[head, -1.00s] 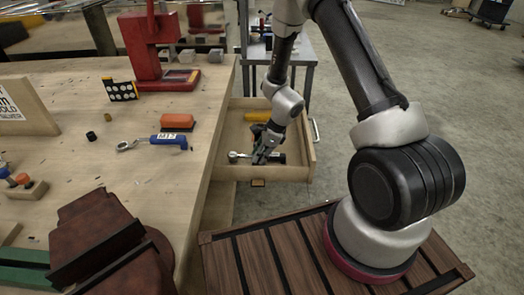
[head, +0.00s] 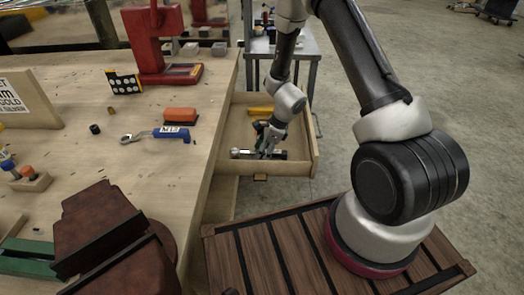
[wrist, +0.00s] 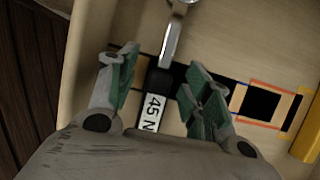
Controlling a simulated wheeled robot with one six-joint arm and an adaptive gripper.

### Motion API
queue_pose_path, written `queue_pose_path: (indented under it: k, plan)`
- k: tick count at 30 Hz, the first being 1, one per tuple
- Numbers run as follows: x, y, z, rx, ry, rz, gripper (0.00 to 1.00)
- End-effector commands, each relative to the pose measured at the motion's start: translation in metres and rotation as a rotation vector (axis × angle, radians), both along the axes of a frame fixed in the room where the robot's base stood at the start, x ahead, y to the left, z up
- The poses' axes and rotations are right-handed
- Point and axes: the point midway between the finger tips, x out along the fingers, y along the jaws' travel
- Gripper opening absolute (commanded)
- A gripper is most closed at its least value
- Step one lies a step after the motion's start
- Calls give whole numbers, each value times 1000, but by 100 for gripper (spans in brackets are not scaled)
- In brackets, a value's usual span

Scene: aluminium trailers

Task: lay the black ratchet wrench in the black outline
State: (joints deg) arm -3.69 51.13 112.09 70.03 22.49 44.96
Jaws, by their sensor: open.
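The black ratchet wrench (head: 243,154) lies in the open drawer, its bright head to the left in the head view. In the wrist view its metal shaft (wrist: 172,40) points up and its black grip carries a white "45 N" label (wrist: 153,112). My gripper (head: 267,150) is low in the drawer. In the wrist view my gripper (wrist: 160,80) is open, with one finger on each side of the grip. Black markings (wrist: 225,90) on the drawer floor run crosswise behind the wrench and fingers. Which is the wrench's outline is hard to tell, as they are partly hidden.
The drawer (head: 295,168) has raised walls close around my gripper. A yellow object (head: 260,111) lies at its far end and also shows in the wrist view (wrist: 306,130). The workbench (head: 85,165) beside it holds a blue-handled wrench (head: 170,132) and a red press (head: 150,45).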

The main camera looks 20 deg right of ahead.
Motion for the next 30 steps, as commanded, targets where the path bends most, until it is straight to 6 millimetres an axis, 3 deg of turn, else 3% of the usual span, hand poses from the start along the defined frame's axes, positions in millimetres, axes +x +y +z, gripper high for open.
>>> queue_pose_path:
  k: [5, 12, 18, 26, 30]
  plan:
    - [-1, -8, 20, 1, -4, -2, 50]
    - [-7, -28, 70, 0, -6, 0, 50]
    - [-12, -40, 101, 1, -4, 0, 50]
    - [-14, -44, 110, -2, -8, 17, 50]
    - [-22, -41, 111, 1, -32, 170, 50]
